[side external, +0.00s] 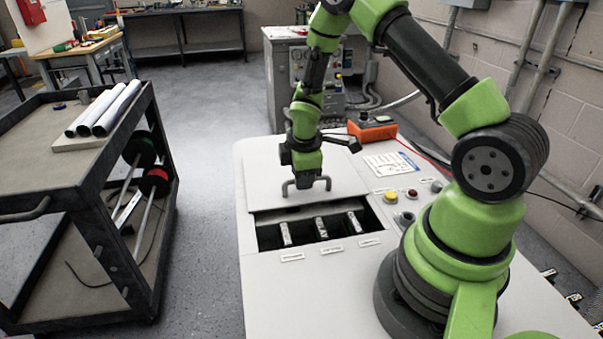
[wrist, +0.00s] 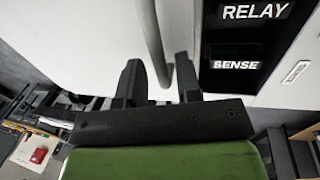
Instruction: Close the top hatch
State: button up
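The top hatch (side external: 280,160) is a flat white sliding panel on the white cabinet top. It stands back from a dark opening (side external: 350,219), which is uncovered. A grey bar handle (side external: 306,183) sits near the hatch's front edge; it also shows in the wrist view (wrist: 153,40). My gripper (side external: 306,175) is pointed down at the handle. In the wrist view my two dark fingers (wrist: 160,80) are apart, with the handle bar running between them and a visible gap on each side. Whether the fingers reach down fully around the bar I cannot tell.
In the opening are labelled blocks, among them RELAY (wrist: 255,12) and SENSE (wrist: 236,64). Buttons (side external: 411,193), a paper sheet (side external: 392,163) and an orange device (side external: 372,129) are on the cabinet right of the hatch. A dark cart (side external: 75,185) stands left, across clear floor.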

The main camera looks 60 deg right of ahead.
jog(key=shift+o, duration=0.3)
jog(key=shift+r, duration=0.1)
jog(key=shift+r, duration=0.3)
notch_tip(320, 180, up, 9)
jog(key=s+a, duration=0.1)
jog(key=shift+s+a, duration=0.15)
jog(key=shift+a, duration=0.1)
